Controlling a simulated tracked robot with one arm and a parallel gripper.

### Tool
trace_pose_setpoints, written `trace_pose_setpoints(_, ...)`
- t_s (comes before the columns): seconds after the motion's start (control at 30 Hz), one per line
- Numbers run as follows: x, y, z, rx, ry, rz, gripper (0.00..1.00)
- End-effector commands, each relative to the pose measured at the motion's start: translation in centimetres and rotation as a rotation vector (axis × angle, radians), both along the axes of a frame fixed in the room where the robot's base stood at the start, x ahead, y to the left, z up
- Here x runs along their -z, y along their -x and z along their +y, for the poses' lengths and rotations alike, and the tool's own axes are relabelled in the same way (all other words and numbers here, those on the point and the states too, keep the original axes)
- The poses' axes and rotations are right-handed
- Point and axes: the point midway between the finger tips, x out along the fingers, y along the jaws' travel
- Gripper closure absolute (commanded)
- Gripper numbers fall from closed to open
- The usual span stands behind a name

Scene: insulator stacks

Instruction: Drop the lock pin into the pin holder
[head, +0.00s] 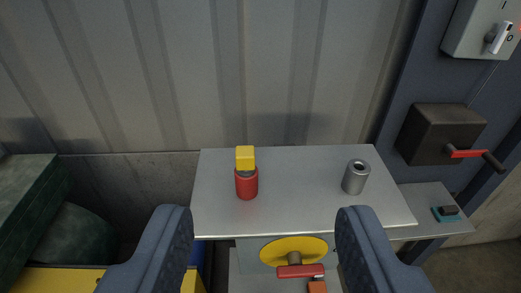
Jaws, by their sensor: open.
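A red upright cylinder with a grey neck and a yellow block on top, which looks like the lock pin (246,182), stands on the left part of a grey metal shelf (300,215). I cannot tell if the red part is one piece with the yellow top. A short grey cylinder with a dark hole in its top, which looks like the pin holder (355,178), stands on the right part of the shelf. My gripper (262,212) is open and empty. Its two blue-grey fingers are wide apart in the foreground, and the pin shows beyond the gap between them.
Below the shelf's front edge is a yellow disc (283,249) with a red handle (300,271). A dark box (438,135) with a red crank is on the right, below a grey switch box (478,28). A corrugated wall stands behind. The shelf between pin and holder is clear.

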Motion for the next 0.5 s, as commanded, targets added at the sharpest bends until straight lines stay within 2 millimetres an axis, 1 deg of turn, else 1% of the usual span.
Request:
trace_pose_setpoints(0.03,0.2,-1.6,-0.2,0.015,0.007,0.017,0.53)
trace_pose_setpoints(0.1,1.2,-3.5,-0.5,0.029,0.015,0.016,0.53)
trace_pose_setpoints(0.2,3.2,-5.8,-0.6,0.035,0.024,0.023,0.53)
trace_pose_setpoints(0.3,5.4,-7.5,-0.5,0.021,0.025,0.029,0.53)
trace_pose_setpoints(0.37,6.6,-8.1,-0.3,0.008,0.023,0.035,0.53)
trace_pose_setpoints(0.4,7.6,-8.4,-0.2,-0.002,0.019,0.045,0.53)
trace_pose_setpoints(0.5,9.4,-8.9,0.2,-0.028,0.008,0.057,0.53)
